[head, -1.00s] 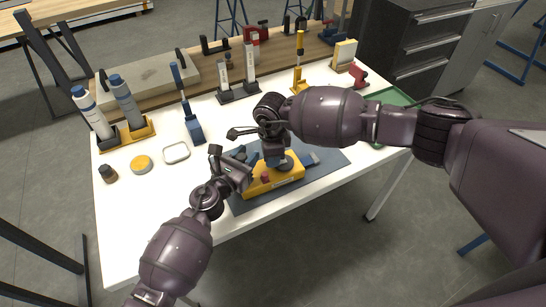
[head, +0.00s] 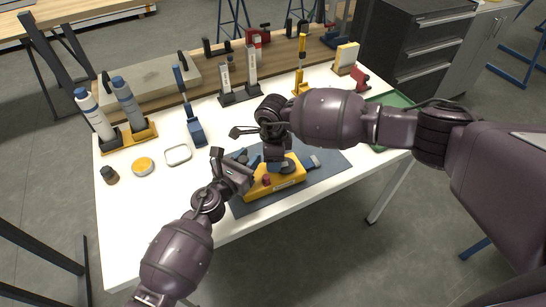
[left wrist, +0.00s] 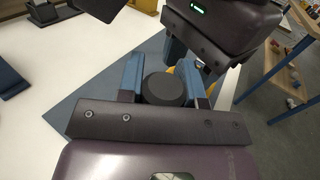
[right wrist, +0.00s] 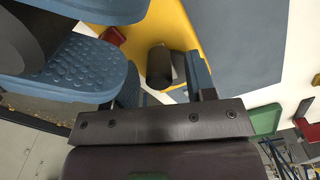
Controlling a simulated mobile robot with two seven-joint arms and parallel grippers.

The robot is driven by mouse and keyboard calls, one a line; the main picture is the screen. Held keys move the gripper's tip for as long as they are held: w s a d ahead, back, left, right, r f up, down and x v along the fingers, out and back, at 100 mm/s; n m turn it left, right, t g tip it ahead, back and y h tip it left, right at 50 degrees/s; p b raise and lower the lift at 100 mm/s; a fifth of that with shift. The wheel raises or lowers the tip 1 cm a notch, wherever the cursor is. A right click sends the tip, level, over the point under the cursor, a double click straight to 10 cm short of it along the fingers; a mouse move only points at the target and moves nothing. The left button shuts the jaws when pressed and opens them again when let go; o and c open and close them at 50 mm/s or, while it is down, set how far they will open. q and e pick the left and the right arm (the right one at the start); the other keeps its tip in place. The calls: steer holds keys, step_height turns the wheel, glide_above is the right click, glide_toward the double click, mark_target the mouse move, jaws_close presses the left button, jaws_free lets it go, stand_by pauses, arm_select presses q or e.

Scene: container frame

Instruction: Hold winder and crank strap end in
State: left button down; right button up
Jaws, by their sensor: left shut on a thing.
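The yellow winder (head: 290,186) lies on a blue-grey mat (head: 325,172) near the table's front edge, with a small red part (head: 266,181) on its front. My left gripper (head: 251,165) is at its left end. In the left wrist view its blue fingers (left wrist: 163,82) are shut on a black round part (left wrist: 163,90) of the winder. My right gripper (head: 277,158) is over the winder from above. In the right wrist view its fingers (right wrist: 165,88) stand apart on either side of a dark knob (right wrist: 159,66), with gaps. I cannot make out the strap end clearly.
Blue-and-grey bottles (head: 127,102) in a yellow holder, a blue-handled tool (head: 193,125), a yellow round tin (head: 143,167) and a white-rimmed dish (head: 178,155) stand to the left. Several upright tools line the back. A green tray (head: 389,98) lies at the right. The front left of the table is clear.

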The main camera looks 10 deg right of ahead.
mark_target(286, 162)
step_height(286, 162, up, 12)
stand_by(0.7)
steer(key=w+d+f+n+g+y, duration=0.1)
steer(key=d+f+n+g+y, duration=0.1)
steer(key=d+n+y, duration=0.25)
steer(key=shift+t, duration=0.3)
steer(key=x, duration=1.1)
steer(key=shift+w+a, duration=0.1)
steer(key=shift+a, duration=0.15)
steer(key=shift+c, duration=0.2)
steer(key=c, duration=0.9)
